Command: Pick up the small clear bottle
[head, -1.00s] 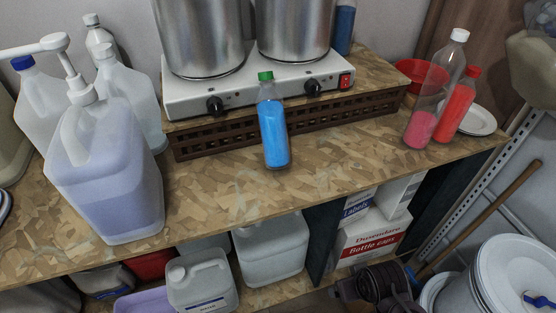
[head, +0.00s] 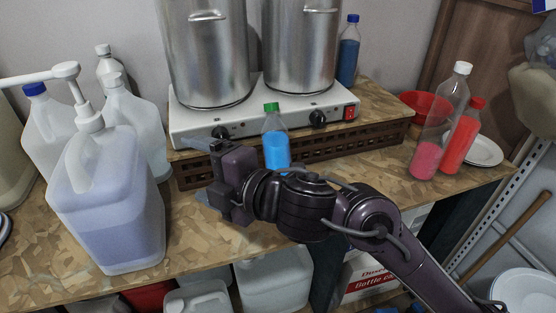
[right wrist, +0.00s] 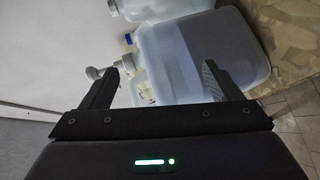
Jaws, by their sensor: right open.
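A small clear bottle with a green cap and blue liquid (head: 276,148) stands upright on the worktop in front of the hot plate in the head view; my right arm hides its base. Another clear bottle, with a white cap and pink contents (head: 427,155), stands at the right. My right gripper (head: 190,169) is left of the green-capped bottle, pointing left, open and empty. In the right wrist view the open fingers (right wrist: 160,70) face a large pump jug (right wrist: 195,52); neither small bottle can be made out there. My left gripper is not in view.
The pump jug (head: 110,205) with bluish liquid stands left of my right gripper. Behind are the hot plate (head: 190,124) with two steel pots and a dark slatted stand (head: 350,140). A red bottle (head: 461,140) and red bowl (head: 424,103) are at the right.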

